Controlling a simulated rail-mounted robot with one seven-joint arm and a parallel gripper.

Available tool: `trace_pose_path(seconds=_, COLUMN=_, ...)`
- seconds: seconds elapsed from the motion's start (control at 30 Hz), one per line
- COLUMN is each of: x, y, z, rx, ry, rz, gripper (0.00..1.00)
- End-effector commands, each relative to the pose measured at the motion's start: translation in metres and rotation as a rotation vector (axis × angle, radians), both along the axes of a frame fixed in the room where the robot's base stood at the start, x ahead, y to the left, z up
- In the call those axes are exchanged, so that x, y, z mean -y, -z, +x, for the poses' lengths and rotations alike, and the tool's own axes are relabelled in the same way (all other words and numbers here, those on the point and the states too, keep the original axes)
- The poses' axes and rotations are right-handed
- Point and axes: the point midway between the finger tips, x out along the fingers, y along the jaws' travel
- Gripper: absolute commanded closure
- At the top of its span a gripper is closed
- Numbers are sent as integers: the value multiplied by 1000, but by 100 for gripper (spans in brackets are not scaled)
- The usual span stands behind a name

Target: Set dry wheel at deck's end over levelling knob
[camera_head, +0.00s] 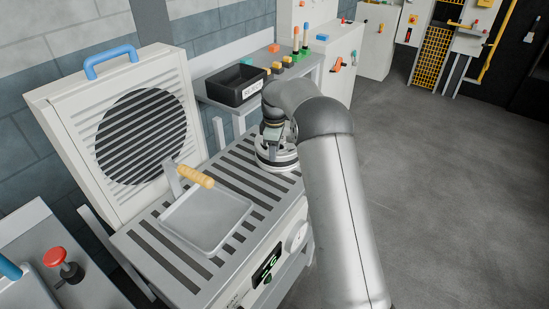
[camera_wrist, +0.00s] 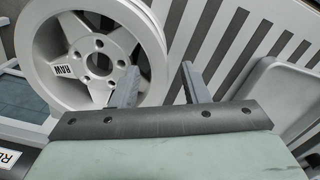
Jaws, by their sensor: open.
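A pale grey spoked wheel (camera_head: 270,161) lies flat at the far right end of the slatted deck (camera_head: 180,262), partly hidden by my arm. In the wrist view the wheel (camera_wrist: 60,84) shows several bolt holes and a label reading RAW. A round white knob or dial (camera_head: 297,236) sits on the deck's front panel, below the wheel's end. My gripper (camera_wrist: 160,68) is open. In the wrist view one finger overlaps the wheel's face near the rim and the other is just right of the rim. I cannot tell whether either touches.
A shallow grey tray (camera_head: 206,246) with a wooden-handled tool (camera_head: 195,176) lies on the deck's near part. A slatted round-grille panel with a blue handle (camera_head: 110,58) stands behind. A black bin (camera_head: 236,92) sits on the back bench. Floor at right is clear.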

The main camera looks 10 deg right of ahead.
Motion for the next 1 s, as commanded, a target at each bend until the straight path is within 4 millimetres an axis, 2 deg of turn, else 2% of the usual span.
trace_pose_path(seconds=0.1, x=0, y=-27, z=1, rx=5, ry=1, rz=0, gripper=59)
trace_pose_path(seconds=0.3, x=0, y=-64, z=1, rx=3, ry=1, rz=0, gripper=59)
trace_pose_path(seconds=0.43, x=0, y=-78, z=0, rx=1, ry=0, rz=0, gripper=59)
trace_pose_path(seconds=0.67, x=0, y=-88, z=-4, rx=2, ry=12, rz=-1, gripper=59)
trace_pose_path(seconds=0.77, x=-1, y=-101, z=-22, rx=5, ry=69, rz=-4, gripper=59)
trace_pose_path(seconds=0.87, x=-2, y=-122, z=-62, rx=14, ry=189, rz=-8, gripper=59)
trace_pose_path(seconds=0.97, x=-1, y=-139, z=-120, rx=24, ry=353, rz=-11, gripper=59)
trace_pose_path(seconds=1.0, x=-1, y=-143, z=-146, rx=28, ry=422, rz=-11, gripper=59)
